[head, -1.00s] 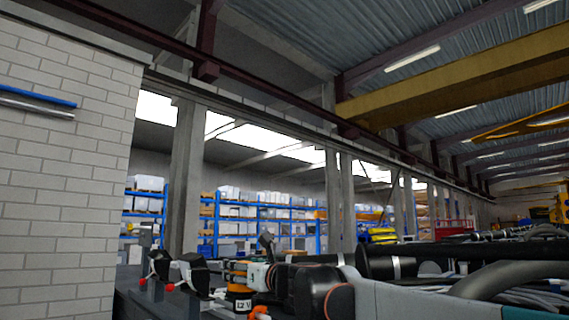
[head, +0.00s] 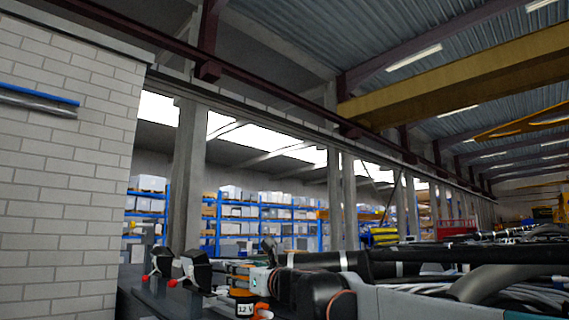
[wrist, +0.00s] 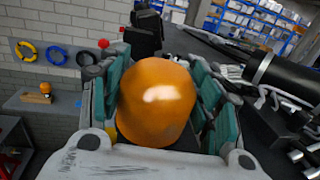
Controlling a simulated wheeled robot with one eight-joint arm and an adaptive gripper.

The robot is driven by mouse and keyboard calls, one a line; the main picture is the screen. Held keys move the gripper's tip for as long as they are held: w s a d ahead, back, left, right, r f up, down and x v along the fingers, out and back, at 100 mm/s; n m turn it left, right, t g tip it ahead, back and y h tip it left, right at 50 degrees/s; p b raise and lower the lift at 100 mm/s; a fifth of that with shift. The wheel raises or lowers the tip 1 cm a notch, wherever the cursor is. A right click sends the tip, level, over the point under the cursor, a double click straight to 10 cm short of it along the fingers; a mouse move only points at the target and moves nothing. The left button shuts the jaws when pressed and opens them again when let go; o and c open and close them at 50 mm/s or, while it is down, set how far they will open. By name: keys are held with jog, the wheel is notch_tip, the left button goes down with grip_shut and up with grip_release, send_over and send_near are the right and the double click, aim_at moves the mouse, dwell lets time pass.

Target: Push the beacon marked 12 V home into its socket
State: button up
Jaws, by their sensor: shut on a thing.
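The beacon (wrist: 157,100) has a smooth orange dome, which fills the middle of the wrist view. My gripper (wrist: 158,78) is shut on the beacon, with teal pads against both sides of the dome. In the head view my gripper (head: 240,270) sits above the label. The socket and the beacon's underside are hidden, so I cannot tell how far in it sits.
Two black lamps (head: 195,269) with red knobs stand left of my gripper on the dark chassis. Black hoses and pipes (wrist: 285,75) lie to the right. In the wrist view, another small orange-topped object (wrist: 45,88) rests on a grey shelf at the left.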

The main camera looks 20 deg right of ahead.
jog(key=shift+s+f+b, duration=0.1)
jog(key=shift+f+b, duration=0.25)
jog(key=shift+f, duration=0.3)
jog(key=o, duration=1.5)
notch_tip(320, 180, up, 10)
